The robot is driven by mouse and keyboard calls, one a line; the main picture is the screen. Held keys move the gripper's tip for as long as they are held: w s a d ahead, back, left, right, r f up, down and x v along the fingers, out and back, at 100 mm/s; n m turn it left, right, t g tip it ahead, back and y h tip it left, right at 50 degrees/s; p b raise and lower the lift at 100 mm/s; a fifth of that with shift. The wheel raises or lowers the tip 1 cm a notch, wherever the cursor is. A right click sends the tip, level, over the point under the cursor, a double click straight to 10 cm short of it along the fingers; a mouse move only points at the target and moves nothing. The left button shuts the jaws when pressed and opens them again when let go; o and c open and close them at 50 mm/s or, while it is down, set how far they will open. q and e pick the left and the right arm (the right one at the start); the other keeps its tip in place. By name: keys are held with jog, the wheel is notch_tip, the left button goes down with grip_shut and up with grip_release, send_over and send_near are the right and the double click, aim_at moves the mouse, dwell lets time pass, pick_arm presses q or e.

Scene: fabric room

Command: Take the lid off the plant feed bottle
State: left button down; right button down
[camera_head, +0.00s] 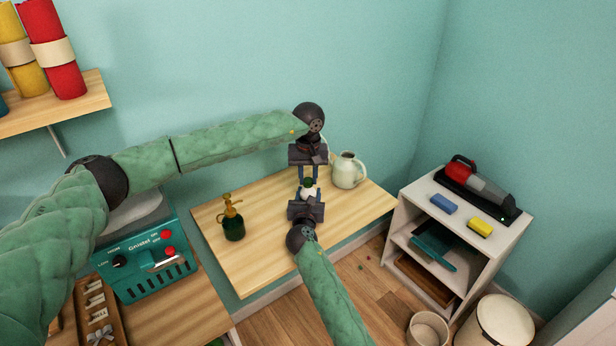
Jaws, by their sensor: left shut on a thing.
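The plant feed bottle (308,193) is a small white bottle above or on the wooden table, between my two grippers. Its dark green lid (308,183) is at the top of the white body.
The wooden table (262,262) has a green and brass spray bottle (234,222) at left and a pale jug (348,170) close behind the grippers at right. A white shelf unit (412,222) stands to the right. The table's front left is clear.

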dwell(0.3)
pick_arm(q)
jog(key=c, duration=1.2)
grip_release()
jog(key=shift+r, duration=2.3)
jog(key=shift+c, duration=0.3)
jog(key=shift+r+m, duration=1.1)
jog(key=shift+r, duration=0.5)
jog(key=shift+f, duration=3.9)
grip_shut()
